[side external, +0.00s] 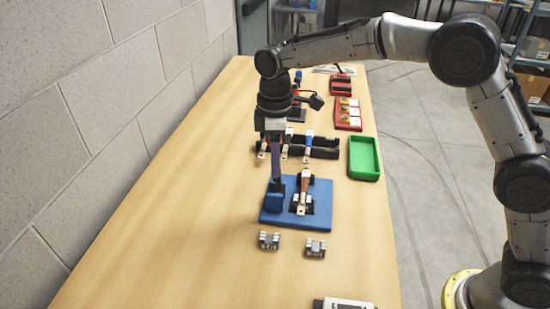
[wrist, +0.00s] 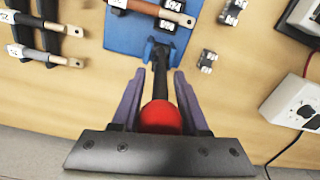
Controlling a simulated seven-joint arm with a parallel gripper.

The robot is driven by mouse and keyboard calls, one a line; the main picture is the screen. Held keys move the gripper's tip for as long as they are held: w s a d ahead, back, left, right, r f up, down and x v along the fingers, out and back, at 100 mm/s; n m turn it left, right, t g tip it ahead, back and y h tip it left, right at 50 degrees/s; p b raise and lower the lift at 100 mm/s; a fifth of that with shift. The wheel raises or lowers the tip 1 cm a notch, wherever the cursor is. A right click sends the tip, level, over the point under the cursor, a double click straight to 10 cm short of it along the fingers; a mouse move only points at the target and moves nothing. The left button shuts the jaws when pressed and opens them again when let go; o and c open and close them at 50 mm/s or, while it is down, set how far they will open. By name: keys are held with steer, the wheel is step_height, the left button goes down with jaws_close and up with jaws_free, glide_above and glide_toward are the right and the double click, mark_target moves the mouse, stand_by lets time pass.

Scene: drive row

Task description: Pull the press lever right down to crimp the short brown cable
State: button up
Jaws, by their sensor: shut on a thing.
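The press has a blue base plate (side external: 318,222), which also shows in the wrist view (wrist: 118,38). Its dark lever (wrist: 160,62) ends in a red ball knob (wrist: 160,118). My gripper (side external: 277,182) is over the left side of the press. In the wrist view its two purple fingers (wrist: 159,76) stand either side of the knob and are shut on it. The lever's tilt is hard to judge; in the side view the gripper hides it. The short brown cable (side external: 305,184) lies on the press, its metal end toward the near side; part of it also shows in the wrist view (wrist: 146,7).
A black rack (side external: 325,149) with several cables stands behind the press. A green tray (side external: 364,174) and red holders (side external: 348,113) line the right side. Two small metal blocks (side external: 269,240) (side external: 316,247) lie in front. The table's left side is clear.

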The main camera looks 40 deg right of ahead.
jaws_close()
stand_by(0.8)
steer(key=shift+s, duration=0.1)
steer(key=shift+s+d+f+t+y, duration=0.3)
steer(key=shift+s+d+t+y, duration=0.55)
steer(key=shift+t+y, duration=0.1)
steer(key=shift+s+d+f+t+y, duration=0.25)
steer(key=shift+s+d+t+y, duration=0.55)
steer(key=shift+d+t+y, duration=0.15)
steer(key=shift+s+d+f+t+y, duration=0.3)
steer(key=shift+s+d+t+y, duration=0.5)
steer(key=shift+t+y, duration=0.15)
steer(key=shift+s+d+f, duration=0.45)
steer(key=shift+f, duration=0.15)
steer(key=shift+s+d+f, duration=0.4)
steer(key=shift+s+f, duration=0.05)
steer(key=shift+f, duration=0.15)
steer(key=shift+s+d+f, duration=0.15)
steer(key=shift+s+f, duration=0.1)
steer(key=shift+f, duration=0.3)
